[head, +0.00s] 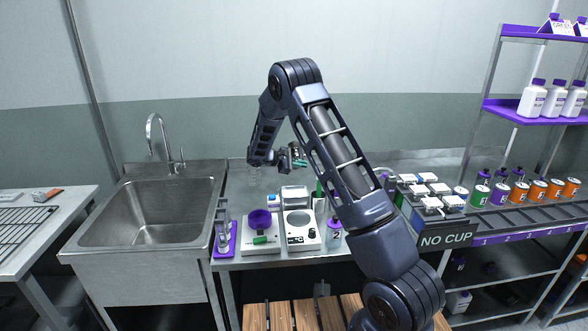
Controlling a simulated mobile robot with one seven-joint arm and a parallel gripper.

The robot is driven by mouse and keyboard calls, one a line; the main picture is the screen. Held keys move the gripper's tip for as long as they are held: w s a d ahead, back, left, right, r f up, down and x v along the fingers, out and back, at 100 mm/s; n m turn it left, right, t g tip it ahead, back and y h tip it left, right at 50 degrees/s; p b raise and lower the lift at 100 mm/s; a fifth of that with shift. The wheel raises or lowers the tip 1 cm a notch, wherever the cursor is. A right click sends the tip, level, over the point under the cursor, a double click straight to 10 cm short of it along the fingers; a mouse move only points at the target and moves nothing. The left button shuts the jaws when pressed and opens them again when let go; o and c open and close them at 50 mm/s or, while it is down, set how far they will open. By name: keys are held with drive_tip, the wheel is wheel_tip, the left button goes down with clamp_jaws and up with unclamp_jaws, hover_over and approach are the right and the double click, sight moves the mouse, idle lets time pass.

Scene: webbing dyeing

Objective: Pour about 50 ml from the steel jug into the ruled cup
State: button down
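My gripper (298,160) is above the back of the steel bench, left of my forearm. Clear, glassy items (223,236) stand on a purple tray at the bench's left end; I cannot make out ruled marks there. My arm hides part of the bench.
A white scale (300,238) with a round plate stands beside a white device with a purple bowl (259,220). A bottle marked 2 (334,236) is close to my arm. A sink (150,210) is left. Several jars and a NO CUP sign (447,238) are right.

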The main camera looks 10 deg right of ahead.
drive_tip(key=s+a+f+n+t+y, duration=0.2)
drive_tip(key=s+a+n+t+y, duration=0.3)
drive_tip(key=n+t, duration=0.3)
drive_tip(key=shift+a+n+t+y, duration=0.3)
drive_tip(key=shift+a+n, duration=0.25)
drive_tip(key=shift+n, duration=0.15)
drive_tip(key=shift+w+f, duration=0.1)
drive_tip(key=w+a+r+n+g+h+p, duration=0.1)
drive_tip(key=w+a+r+n+g+h, duration=0.3)
drive_tip(key=n, duration=0.5)
wheel_tip(320, 180, up, 4)
drive_tip(key=shift+w+a+f+g+h, duration=0.35)
drive_tip(key=shift+w+a, duration=0.4)
drive_tip(key=shift+w, duration=0.25)
drive_tip(key=shift+w+a+r, duration=0.2)
drive_tip(key=shift+r, duration=0.2)
